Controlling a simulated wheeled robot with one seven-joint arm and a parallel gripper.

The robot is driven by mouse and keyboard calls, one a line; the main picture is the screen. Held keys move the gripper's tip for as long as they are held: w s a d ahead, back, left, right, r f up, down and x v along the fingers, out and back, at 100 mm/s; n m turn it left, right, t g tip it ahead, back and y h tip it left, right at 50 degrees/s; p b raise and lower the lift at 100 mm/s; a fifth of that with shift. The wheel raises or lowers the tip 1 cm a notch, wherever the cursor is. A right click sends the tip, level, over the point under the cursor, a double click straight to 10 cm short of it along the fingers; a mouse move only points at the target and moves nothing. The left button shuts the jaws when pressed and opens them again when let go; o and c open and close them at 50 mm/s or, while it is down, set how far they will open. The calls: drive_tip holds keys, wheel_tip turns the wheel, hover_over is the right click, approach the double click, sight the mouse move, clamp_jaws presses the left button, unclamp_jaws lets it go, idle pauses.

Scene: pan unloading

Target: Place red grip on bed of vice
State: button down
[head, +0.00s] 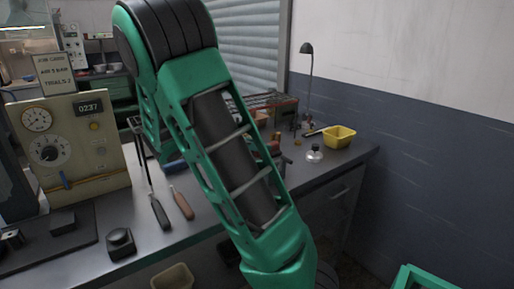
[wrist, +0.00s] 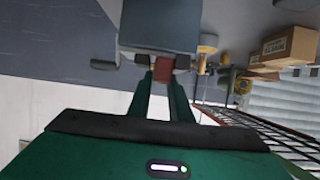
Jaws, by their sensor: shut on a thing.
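My gripper (wrist: 161,84) shows in the wrist view with its two green fingers close together. It is shut on a small dark red piece, which I take as the red grip (wrist: 164,68), held between the fingertips. A large grey block (wrist: 158,28), which looks like part of the vice, lies just beyond the fingertips. I cannot tell whether the red grip touches it. In the head view my green arm covers the middle of the bench and hides my gripper. A small reddish shape shows at the arm's right edge, too small to make out.
The grey bench (head: 95,222) carries an instrument box (head: 70,150), a black-handled tool (head: 159,212), a brown-handled tool (head: 182,204), a yellow bin (head: 339,137) and a small glass flask (head: 314,154). Cardboard boxes (wrist: 288,46) and a wire rack (wrist: 240,122) show in the wrist view.

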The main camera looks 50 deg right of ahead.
drive_tip(key=c, duration=1.6)
unclamp_jaws()
drive_tip(key=v, duration=1.2)
drive_tip(key=s+f+n+y, duration=0.2)
drive_tip(key=s, duration=0.2)
drive_tip(key=s+d+f+n+y, duration=0.1)
drive_tip(key=s+f+n+y, duration=0.1)
drive_tip(key=s+f+y, duration=0.1)
drive_tip(key=s+f+n+y, duration=0.1)
drive_tip(key=s+f+y, duration=0.1)
drive_tip(key=s+f, duration=0.1)
drive_tip(key=shift+s+d+n+t+y, duration=0.2)
drive_tip(key=shift+s+n+t+y, duration=0.15)
drive_tip(key=shift+s, duration=0.5)
drive_tip(key=s+a+n+y, duration=0.1)
drive_tip(key=s+a+n, duration=0.1)
drive_tip(key=s+a, duration=0.1)
drive_tip(key=s+a+f+n+t+y, duration=0.1)
drive_tip(key=s+a+n+y, duration=0.1)
drive_tip(key=s+a+n, duration=0.1)
drive_tip(key=s+a+n+t+y, duration=0.1)
drive_tip(key=s+a+n+y, duration=0.1)
drive_tip(key=s+a, duration=0.3)
drive_tip(key=shift+s+a+f+n+t+y, duration=0.25)
drive_tip(key=shift+a+f+n, duration=0.2)
drive_tip(key=shift+n, duration=0.3)
